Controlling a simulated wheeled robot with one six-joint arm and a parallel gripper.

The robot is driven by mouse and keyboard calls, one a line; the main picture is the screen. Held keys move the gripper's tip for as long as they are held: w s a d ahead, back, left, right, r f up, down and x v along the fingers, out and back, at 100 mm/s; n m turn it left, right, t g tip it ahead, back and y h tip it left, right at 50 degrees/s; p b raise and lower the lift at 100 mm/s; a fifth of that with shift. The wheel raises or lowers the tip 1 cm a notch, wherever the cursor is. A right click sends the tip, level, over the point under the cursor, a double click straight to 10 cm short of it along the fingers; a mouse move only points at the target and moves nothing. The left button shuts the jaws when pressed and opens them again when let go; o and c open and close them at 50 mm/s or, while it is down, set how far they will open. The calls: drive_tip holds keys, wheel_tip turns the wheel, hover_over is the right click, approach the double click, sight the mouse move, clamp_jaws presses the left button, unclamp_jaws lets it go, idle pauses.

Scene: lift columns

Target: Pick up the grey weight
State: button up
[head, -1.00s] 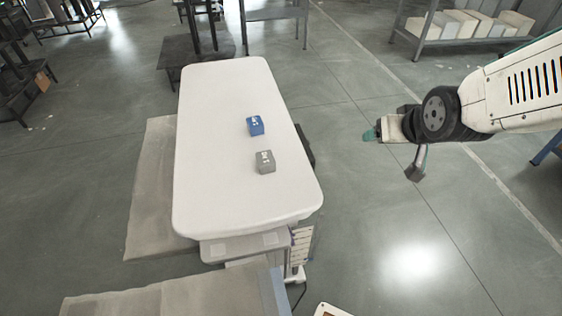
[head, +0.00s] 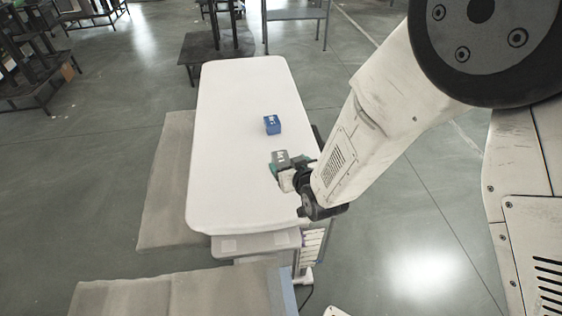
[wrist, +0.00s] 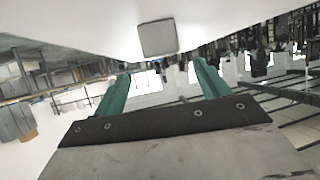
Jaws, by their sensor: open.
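The grey weight (head: 280,156) sits on the white-topped table (head: 235,130), near its right side. In the wrist view the grey weight (wrist: 157,38) lies ahead of the fingertips, roughly centred between them, with a gap. My gripper (head: 290,168) is at the near side of the weight in the head view and hides part of it. Its two teal fingers are apart and empty in the wrist view (wrist: 160,78). A blue weight (head: 272,125) stands on the table just beyond the grey one. It does not show in the wrist view.
The left and far parts of the tabletop are bare. A grey mat (head: 165,185) lies on the floor left of the table. A dark low platform (head: 210,55) stands beyond the far end. A shelf (head: 297,14) is at the back.

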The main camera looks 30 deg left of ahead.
sight(282, 158)
drive_tip(key=x, duration=0.5)
drive_tip(key=shift+a+f, duration=0.25)
drive_tip(key=c, duration=1.4)
drive_tip(key=shift+w+r, duration=0.1)
drive_tip(key=shift+r, duration=0.05)
clamp_jaws()
drive_tip(key=shift+r, duration=0.1)
